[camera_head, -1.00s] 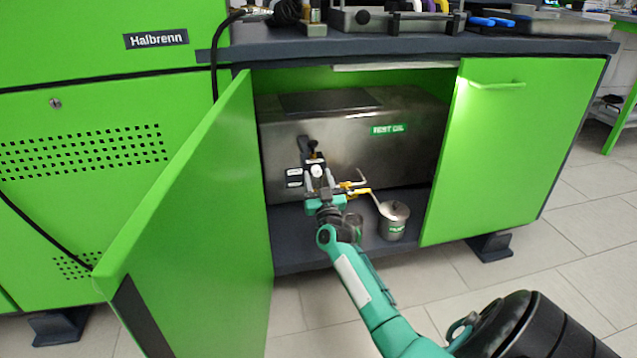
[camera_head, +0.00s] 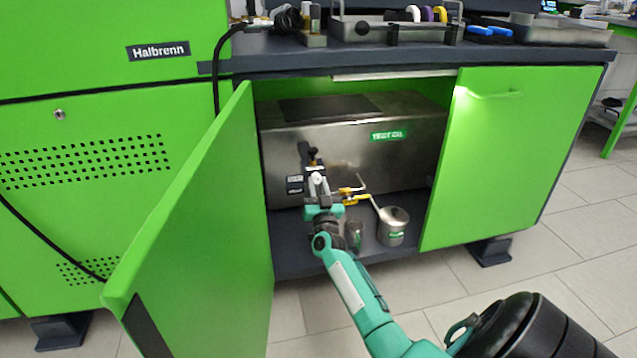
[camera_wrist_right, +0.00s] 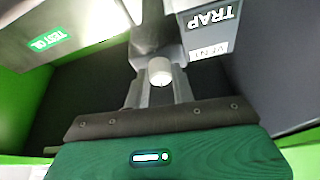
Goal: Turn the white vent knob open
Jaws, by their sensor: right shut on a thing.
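The white vent knob (camera_wrist_right: 160,70) shows in the right wrist view as a small white cylinder below a dark fitting. A VENT label (camera_wrist_right: 209,47) and a TRAP label (camera_wrist_right: 213,18) are beside it. My right gripper (camera_wrist_right: 160,88) has its two grey fingers on either side of the knob and is shut on it. In the head view, my right gripper (camera_head: 317,185) reaches into the open cabinet at the front of the steel TEST OIL tank (camera_head: 350,143). The knob is small there and partly covered by the fingers. My left gripper is not in view.
The open green door (camera_head: 200,230) stands left of my right arm; a closed green door (camera_head: 510,160) is at the right. A worktop (camera_head: 400,52) overhangs the cabinet.

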